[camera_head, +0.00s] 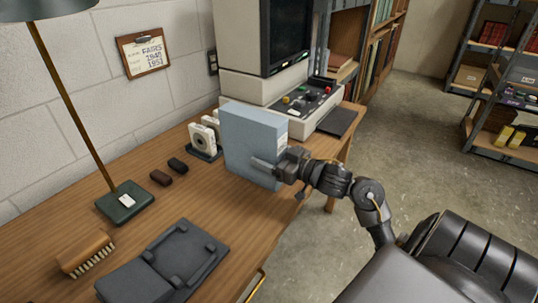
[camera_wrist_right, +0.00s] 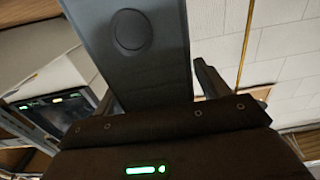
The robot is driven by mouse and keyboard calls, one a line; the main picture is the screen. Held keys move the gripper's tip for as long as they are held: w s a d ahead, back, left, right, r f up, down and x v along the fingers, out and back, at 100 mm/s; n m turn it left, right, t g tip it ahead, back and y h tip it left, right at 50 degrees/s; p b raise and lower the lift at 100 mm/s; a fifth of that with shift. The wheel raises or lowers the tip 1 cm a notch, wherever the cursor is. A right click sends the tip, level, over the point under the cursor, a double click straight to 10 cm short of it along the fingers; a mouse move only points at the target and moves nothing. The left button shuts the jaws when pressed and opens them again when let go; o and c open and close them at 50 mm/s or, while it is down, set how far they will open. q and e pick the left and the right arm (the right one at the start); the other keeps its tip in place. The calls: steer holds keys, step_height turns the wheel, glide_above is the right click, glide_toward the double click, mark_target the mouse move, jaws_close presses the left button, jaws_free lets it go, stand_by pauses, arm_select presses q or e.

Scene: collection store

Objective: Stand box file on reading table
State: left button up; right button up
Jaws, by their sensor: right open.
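A light blue box file (camera_head: 250,140) stands upright on the wooden reading table (camera_head: 215,222), in front of the cream microfilm-type machine. My right gripper (camera_head: 265,168) is at the box file's near lower side, with one finger in front of its broad face. In the right wrist view the box file (camera_wrist_right: 130,45), dark in shadow with a round finger hole, stands between the two open fingers (camera_wrist_right: 155,85). I cannot tell whether the fingers touch it. The box file's base is partly hidden by the gripper. My left gripper is not in view.
White reels on a rack (camera_head: 205,138) stand close left of the box file. The machine (camera_head: 290,95) is behind it. A lamp base (camera_head: 125,203), brush (camera_head: 86,254) and dark grey cradle (camera_head: 185,255) occupy the table's left part. Bare wood lies between cradle and box file.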

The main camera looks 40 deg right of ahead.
steer(key=shift+r, duration=0.1)
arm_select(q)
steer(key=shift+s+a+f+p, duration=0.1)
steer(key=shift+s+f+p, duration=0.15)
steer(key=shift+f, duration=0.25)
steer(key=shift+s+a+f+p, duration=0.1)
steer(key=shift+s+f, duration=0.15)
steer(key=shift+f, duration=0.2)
arm_select(e)
steer(key=v, duration=1.2)
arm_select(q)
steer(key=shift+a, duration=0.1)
